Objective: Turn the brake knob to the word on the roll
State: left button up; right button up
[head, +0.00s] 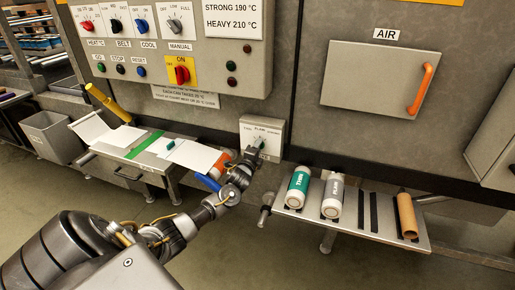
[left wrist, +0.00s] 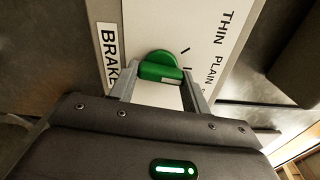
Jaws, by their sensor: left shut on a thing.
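The green brake knob (left wrist: 160,68) sits on a white dial plate (left wrist: 185,25) marked BRAKE, with the words THIN, PLAIN and a third one cut off. My left gripper (left wrist: 158,92) has its two fingers on either side of the knob and is shut on it. In the head view my left gripper (head: 254,155) reaches the dial plate (head: 273,129) and largely hides the knob. Which word the knob points to is unclear. A roll with a green band (head: 298,187) reads THIN; a roll with a grey band (head: 332,195) seems to read PLAIN. My right gripper is out of view.
Both rolls lie on a metal shelf (head: 377,241) beside a brown cardboard tube (head: 406,215). A control panel (head: 225,75) with knobs and buttons is above left. An AIR door (head: 370,85) with an orange handle is at the right. A work table (head: 165,172) stands left.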

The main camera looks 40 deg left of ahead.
pick_arm(q)
jog(key=shift+f+m+p, duration=0.15)
jog(key=shift+m+p, duration=0.75)
jog(key=shift+m, duration=2.3)
jog(key=shift+o, duration=0.2)
jog(key=o, duration=1)
jog(key=shift+c, duration=0.2)
jog(key=shift+s, duration=0.15)
jog(key=v, duration=1)
jog(key=shift+s, duration=0.25)
jog(key=shift+d, duration=0.15)
